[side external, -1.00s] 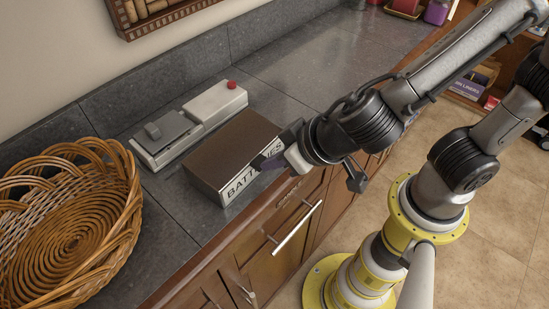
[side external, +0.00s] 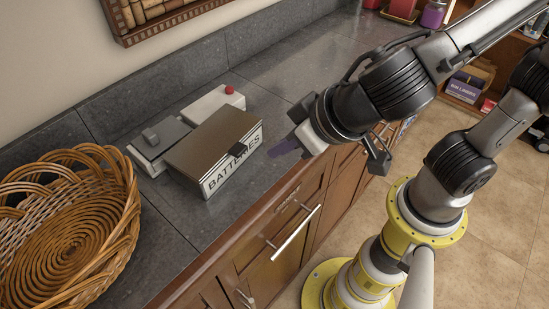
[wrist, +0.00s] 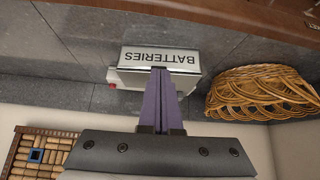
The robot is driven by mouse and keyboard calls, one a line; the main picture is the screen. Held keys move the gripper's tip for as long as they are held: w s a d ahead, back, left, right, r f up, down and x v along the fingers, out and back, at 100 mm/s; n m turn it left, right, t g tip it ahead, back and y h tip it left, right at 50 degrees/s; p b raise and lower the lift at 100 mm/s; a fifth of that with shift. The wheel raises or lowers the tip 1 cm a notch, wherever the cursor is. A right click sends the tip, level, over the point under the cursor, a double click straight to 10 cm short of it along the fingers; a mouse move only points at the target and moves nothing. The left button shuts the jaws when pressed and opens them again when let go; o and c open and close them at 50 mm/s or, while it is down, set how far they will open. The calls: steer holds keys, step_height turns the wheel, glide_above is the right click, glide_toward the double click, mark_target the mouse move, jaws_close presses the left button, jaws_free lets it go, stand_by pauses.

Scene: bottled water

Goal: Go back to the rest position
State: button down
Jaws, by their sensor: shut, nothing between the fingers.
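My gripper (side external: 282,148) hangs over the counter's front edge, just right of the box marked BATTERIES (side external: 214,142). Its purple fingers are together with nothing between them. They look apart from the box in the side view. The box has a brown top, a pale labelled front and a small dark handle on that front. In the wrist view the closed fingers (wrist: 158,98) point towards the box's label (wrist: 160,58), which appears upside down.
A wicker basket (side external: 113,225) stands left on the grey counter (side external: 300,62). A grey switch device (side external: 160,138) and a pale box with a red button (side external: 210,103) lie behind the BATTERIES box. Wooden drawers (side external: 290,220) are below.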

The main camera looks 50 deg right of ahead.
steer(key=w+d+r+m+h, duration=0.1)
steer(key=d+r+m, duration=0.2)
steer(key=d, duration=0.5)
steer(key=w+d+r+m+h, duration=0.1)
steer(key=d+r+m, duration=0.25)
steer(key=d, duration=0.55)
steer(key=s+d+f+n, duration=0.1)
steer(key=s+f+n, duration=0.1)
steer(key=s, duration=0.2)
steer(key=s+d+f+n+g+y, duration=0.1)
steer(key=s+d+f+n, duration=0.1)
steer(key=s, duration=0.3)
steer(key=shift+s+d+n+g+y, duration=0.3)
steer(key=shift+n, duration=0.55)
steer(key=shift+r, duration=0.1)
stand_by(1.0)
